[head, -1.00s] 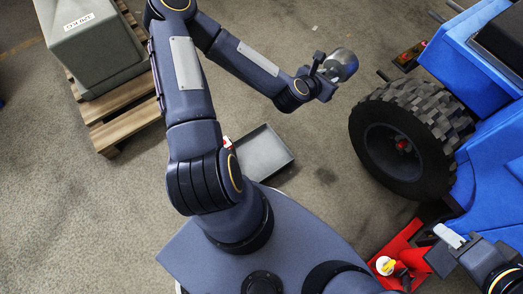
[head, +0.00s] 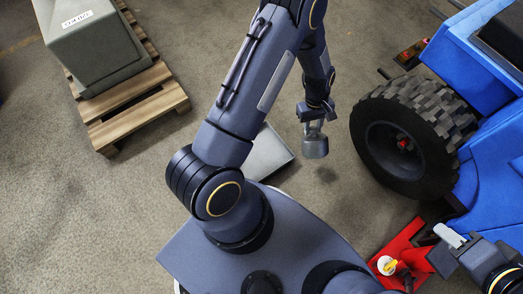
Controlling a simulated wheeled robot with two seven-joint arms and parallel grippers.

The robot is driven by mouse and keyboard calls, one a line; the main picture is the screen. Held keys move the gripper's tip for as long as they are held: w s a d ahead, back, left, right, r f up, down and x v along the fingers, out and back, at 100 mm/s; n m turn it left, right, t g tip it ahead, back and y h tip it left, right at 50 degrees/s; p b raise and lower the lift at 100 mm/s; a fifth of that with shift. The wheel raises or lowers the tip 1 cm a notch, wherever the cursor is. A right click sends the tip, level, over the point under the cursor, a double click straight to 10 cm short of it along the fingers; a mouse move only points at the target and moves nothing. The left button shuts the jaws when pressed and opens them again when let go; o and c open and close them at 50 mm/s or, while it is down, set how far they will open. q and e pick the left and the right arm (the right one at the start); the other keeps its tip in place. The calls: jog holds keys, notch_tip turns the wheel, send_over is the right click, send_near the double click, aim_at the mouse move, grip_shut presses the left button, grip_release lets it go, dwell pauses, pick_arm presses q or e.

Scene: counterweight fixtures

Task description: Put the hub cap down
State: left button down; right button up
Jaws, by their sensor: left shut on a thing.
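The hub cap (head: 315,148) is a rounded grey metallic piece in the head view, left of the big tyre. My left gripper (head: 314,128) points down the picture and is shut on it. The hub cap hangs clear of the floor, beside the right edge of the grey tray (head: 266,153). My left arm covers part of that tray. My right gripper (head: 445,250) is at the lower right, near the blue machine; its fingers are too unclear to tell whether they are open.
A blue machine (head: 482,150) with a knobbly black tyre (head: 388,150) stands on the right. A red piece (head: 397,250) with a yellow-and-white knob lies below it. A grey weight block (head: 95,50) rests on a wooden pallet (head: 140,118) at upper left. Bare floor lies between.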

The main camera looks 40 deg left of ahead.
pick_arm(q)
jog(key=s+a+f+m+t+h+p, duration=0.15)
jog(key=s+a+f+m, duration=0.25)
jog(key=s+m, duration=0.55)
jog(key=s+a+f+m+t+p, duration=0.1)
jog(key=s+a+f+m+t, duration=0.3)
jog(key=m, duration=1)
jog(key=shift+n+g+h, duration=0.25)
jog(key=shift+g, duration=0.4)
jog(key=w+a+f+b, duration=0.2)
jog(key=w+a+f, duration=0.1)
jog(key=f, duration=0.1)
jog(key=w+a+f+b, duration=0.3)
jog(key=f, duration=0.1)
jog(key=w+a+f+b, duration=0.3)
jog(key=w+f, duration=0.1)
jog(key=f, duration=0.1)
jog(key=shift+a, duration=0.4)
jog(key=shift+r, duration=0.15)
jog(key=c, duration=1.1)
grip_release()
jog(key=shift+o, duration=0.2)
